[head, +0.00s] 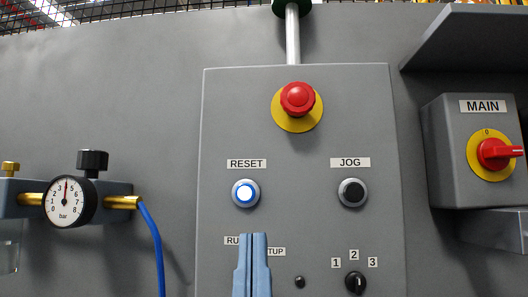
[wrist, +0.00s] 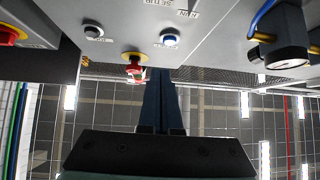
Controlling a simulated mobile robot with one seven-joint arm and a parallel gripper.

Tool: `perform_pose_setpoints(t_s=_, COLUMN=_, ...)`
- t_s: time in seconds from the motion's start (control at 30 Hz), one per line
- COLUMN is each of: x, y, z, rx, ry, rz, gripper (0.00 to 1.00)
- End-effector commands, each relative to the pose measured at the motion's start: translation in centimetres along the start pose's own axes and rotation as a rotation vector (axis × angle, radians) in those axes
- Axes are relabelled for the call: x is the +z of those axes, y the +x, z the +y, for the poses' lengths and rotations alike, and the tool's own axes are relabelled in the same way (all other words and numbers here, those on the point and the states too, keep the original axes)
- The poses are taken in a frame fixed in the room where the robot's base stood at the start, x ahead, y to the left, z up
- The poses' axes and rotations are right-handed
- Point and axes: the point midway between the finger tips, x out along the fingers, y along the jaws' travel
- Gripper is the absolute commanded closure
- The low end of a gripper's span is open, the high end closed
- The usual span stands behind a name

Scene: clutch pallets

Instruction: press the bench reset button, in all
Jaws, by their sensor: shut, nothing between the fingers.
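The reset button (head: 245,193) is a round button with a lit white centre, blue edge and silver ring, under the RESET label (head: 246,163) on the grey panel (head: 300,130). It also shows in the wrist view (wrist: 169,41). My gripper (head: 252,238) is shut and empty. In the head view its blue-grey fingertips show just below the button, with a gap to it in the picture. Its fingers also show in the wrist view (wrist: 160,75). I cannot tell its exact distance from the panel. The fingers hide part of a label and whatever is behind them.
A red emergency stop (head: 297,98) on a yellow disc is above. A black JOG button (head: 352,192) is right, with a rotary selector (head: 355,283) below. A MAIN switch box (head: 468,150) juts out at right. A pressure gauge (head: 70,201) and blue hose (head: 152,245) are left.

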Motion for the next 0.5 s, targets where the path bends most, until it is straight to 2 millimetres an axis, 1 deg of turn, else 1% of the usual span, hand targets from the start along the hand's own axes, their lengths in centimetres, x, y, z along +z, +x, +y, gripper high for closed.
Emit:
perform_pose_setpoints(t_s=0.03, x=-0.7, y=1.8, z=-0.4, rx=-0.010, ry=-0.002, rz=-0.002, gripper=1.00)
perform_pose_setpoints(t_s=0.1, x=-0.7, y=2.8, z=-1.0, rx=-0.019, ry=-0.008, rz=0.004, gripper=1.00)
perform_pose_setpoints(t_s=0.3, x=-0.7, y=5.2, z=-2.6, rx=-0.031, ry=-0.028, rz=0.023, gripper=1.00)
perform_pose_setpoints(t_s=0.5, x=-0.8, y=6.9, z=-3.9, rx=-0.027, ry=-0.046, rz=0.034, gripper=1.00)
